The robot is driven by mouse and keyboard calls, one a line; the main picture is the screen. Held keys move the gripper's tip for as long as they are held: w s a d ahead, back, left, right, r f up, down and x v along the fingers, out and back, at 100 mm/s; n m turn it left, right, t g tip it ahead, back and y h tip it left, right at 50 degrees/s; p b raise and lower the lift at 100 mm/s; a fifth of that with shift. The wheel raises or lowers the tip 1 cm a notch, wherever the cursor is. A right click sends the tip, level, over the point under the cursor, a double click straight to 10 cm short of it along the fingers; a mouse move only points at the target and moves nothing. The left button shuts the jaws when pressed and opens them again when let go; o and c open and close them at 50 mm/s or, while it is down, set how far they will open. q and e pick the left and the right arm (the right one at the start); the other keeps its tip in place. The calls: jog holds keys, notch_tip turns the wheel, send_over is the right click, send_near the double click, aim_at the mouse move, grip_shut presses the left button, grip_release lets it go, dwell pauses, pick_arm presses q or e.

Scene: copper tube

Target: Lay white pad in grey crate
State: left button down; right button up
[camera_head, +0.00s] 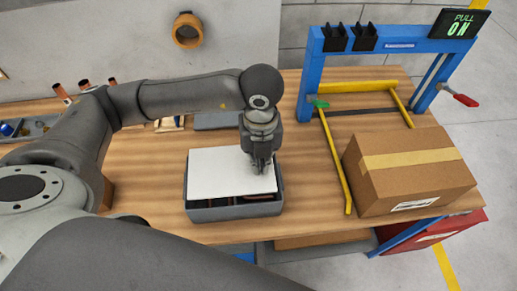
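The white pad (218,174) is a flat sheet lying over the opening of the grey crate (222,213) on the wooden bench. A strip of the crate's inside with copper-coloured pieces shows along the pad's front edge. I cannot tell whether the pad rests on the contents or is held just above them. My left gripper (262,168) points down at the right part of the pad, fingers close together. It hides the pad there, and I cannot tell whether the fingers grip it. My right gripper is not in view.
A cardboard box (415,180) stands at the bench's right. A blue frame (312,75) with yellow bars (335,165) stands left of and behind it. A grey bin of small parts (35,128) is at far left. Bare bench lies between crate and yellow bar.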

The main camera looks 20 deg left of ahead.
pick_arm(q)
jog(key=shift+a+f+b, duration=0.1)
jog(key=shift+f+b, duration=0.35)
jog(key=shift+f, duration=0.3)
jog(key=shift+f+b, duration=0.65)
jog(key=shift+f, duration=0.3)
jog(key=shift+f+b, duration=0.65)
jog(key=shift+f, duration=0.5)
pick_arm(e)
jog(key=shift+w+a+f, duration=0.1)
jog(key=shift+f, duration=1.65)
pick_arm(q)
jog(key=shift+f+b, duration=0.1)
jog(key=shift+b, duration=0.2)
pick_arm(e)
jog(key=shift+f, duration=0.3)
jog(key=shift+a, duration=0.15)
pick_arm(q)
jog(key=shift+f+b, duration=0.15)
jog(key=shift+b, duration=0.25)
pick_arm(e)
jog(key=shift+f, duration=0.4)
pick_arm(q)
jog(key=shift+f+b, duration=0.6)
jog(key=shift+b, duration=0.1)
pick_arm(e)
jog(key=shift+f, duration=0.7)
